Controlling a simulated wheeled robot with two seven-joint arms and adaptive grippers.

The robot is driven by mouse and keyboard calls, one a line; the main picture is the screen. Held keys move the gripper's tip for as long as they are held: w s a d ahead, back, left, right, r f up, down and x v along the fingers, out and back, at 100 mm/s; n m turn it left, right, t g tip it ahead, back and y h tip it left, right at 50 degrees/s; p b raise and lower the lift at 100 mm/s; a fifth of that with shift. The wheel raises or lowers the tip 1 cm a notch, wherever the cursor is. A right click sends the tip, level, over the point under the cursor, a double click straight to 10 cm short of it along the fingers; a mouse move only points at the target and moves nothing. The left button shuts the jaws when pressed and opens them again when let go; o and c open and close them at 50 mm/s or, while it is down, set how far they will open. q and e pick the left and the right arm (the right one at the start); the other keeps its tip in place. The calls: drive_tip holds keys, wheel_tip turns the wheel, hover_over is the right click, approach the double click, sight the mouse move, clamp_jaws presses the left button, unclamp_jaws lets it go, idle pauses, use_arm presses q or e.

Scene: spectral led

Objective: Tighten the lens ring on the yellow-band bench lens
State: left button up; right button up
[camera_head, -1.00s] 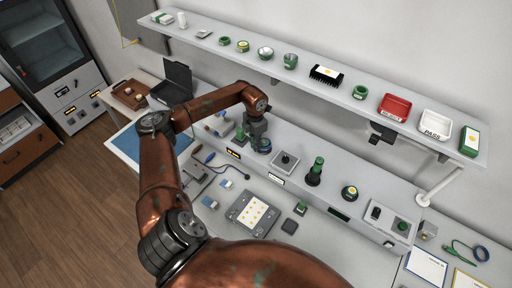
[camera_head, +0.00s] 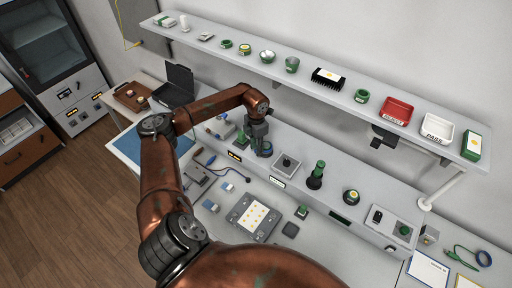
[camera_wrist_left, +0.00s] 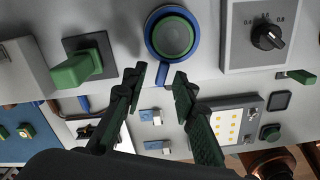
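My left gripper (camera_head: 259,143) is over the raised ledge, beside a round fixture with a blue ring (camera_head: 266,150). In the left wrist view my left gripper (camera_wrist_left: 160,78) is open and empty. Its two dark green fingers are apart, just below the blue ring (camera_wrist_left: 150,38), which surrounds a green round centre. A short blue tab (camera_wrist_left: 164,75) points from the ring toward the gap between the fingers. A dark round fixture with a yellow top (camera_head: 351,196) sits farther right on the ledge; I cannot tell whether it is the yellow-band lens. My right gripper is not in view.
A grey dial box (camera_wrist_left: 266,37) and a green lever switch (camera_wrist_left: 84,66) flank the blue ring. A panel with yellow dots (camera_head: 254,216) lies on the bench below. The upper shelf (camera_head: 225,63) holds several small parts, a red tray (camera_head: 397,111) and a white tray (camera_head: 436,128).

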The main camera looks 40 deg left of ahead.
use_arm(q)
drive_tip(key=shift+r, duration=0.1)
wheel_tip(320, 180, up, 12)
idle(0.5)
idle(0.7)
